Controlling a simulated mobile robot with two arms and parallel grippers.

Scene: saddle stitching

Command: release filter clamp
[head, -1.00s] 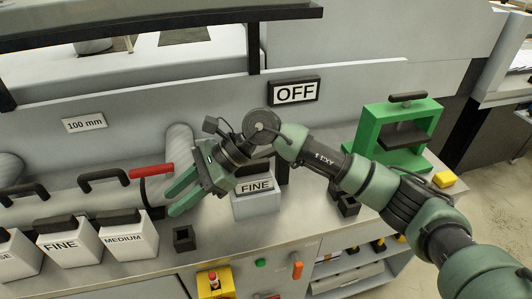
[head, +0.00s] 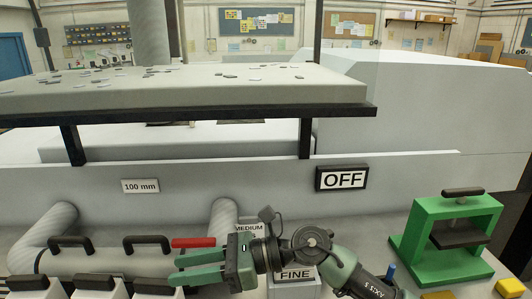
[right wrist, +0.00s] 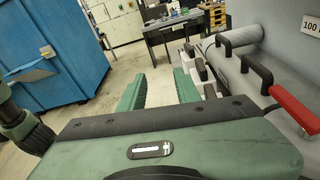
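A red-gripped handle (head: 193,242), which looks like the filter clamp lever, lies about level in front of the grey pipe, at the lower left of the head view. It also shows at the right of the right wrist view (right wrist: 297,108). My right gripper (head: 173,268) points left, with its green fingers just below the red handle in the head view. In the right wrist view the two fingers (right wrist: 158,75) stand apart with nothing between them, and the red handle is off to their right. The gripper partly hides a sign and the pipe. My left gripper is not in view.
Filter boxes with black handles (head: 98,286) stand at the lower left. A box labelled FINE (head: 295,275) is behind my right wrist. An OFF sign (head: 344,179) is on the machine wall. A green press (head: 437,235) and yellow block (head: 510,288) stand right.

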